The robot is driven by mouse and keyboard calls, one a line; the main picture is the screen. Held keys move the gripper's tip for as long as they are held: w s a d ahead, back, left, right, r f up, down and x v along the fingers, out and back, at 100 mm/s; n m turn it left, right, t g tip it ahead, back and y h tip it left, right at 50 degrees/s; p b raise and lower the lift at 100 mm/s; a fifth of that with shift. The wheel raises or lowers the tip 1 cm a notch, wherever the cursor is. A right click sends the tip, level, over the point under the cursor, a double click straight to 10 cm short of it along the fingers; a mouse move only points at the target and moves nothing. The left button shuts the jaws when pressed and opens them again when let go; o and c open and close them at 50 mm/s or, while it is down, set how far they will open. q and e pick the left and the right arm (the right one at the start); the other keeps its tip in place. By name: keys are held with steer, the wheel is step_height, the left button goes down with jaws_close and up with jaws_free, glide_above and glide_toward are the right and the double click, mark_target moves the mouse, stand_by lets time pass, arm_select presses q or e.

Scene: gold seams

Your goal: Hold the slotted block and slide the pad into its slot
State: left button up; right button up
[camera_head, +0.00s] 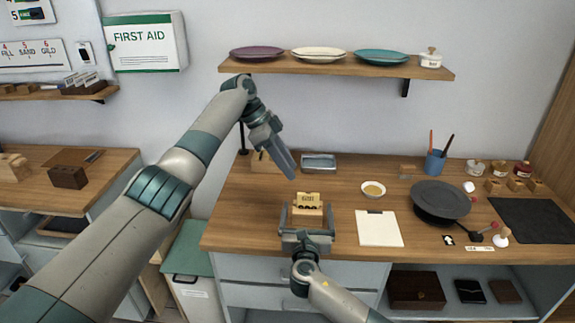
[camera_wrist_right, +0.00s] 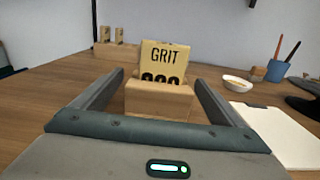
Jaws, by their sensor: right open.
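The slotted block (camera_head: 308,211) is a light wooden block near the table's front edge. The tan pad (camera_head: 308,198), printed GRIT, stands upright at the block's top. In the right wrist view the pad (camera_wrist_right: 165,60) leans slightly, and the block (camera_wrist_right: 158,101) hides the lower part of its digits, so it appears to sit in the slot; its depth is not visible. My right gripper (camera_head: 307,209) is open, with a finger on each side of the block and visible gaps. My left gripper (camera_head: 291,174) hangs behind and above the block, apart from it; its jaw opening is unclear.
A wooden holder (camera_wrist_right: 116,50) stands at the back left, partly behind my left arm in the head view. A metal tray (camera_head: 319,163) lies behind the block. A small bowl (camera_head: 373,190), white sheet (camera_head: 380,229) and dark round plate (camera_head: 440,200) lie to the right.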

steer(key=shift+s, duration=0.1)
steer(key=s, duration=1.1)
steer(key=shift+s, duration=0.4)
steer(key=shift+s+f, duration=0.1)
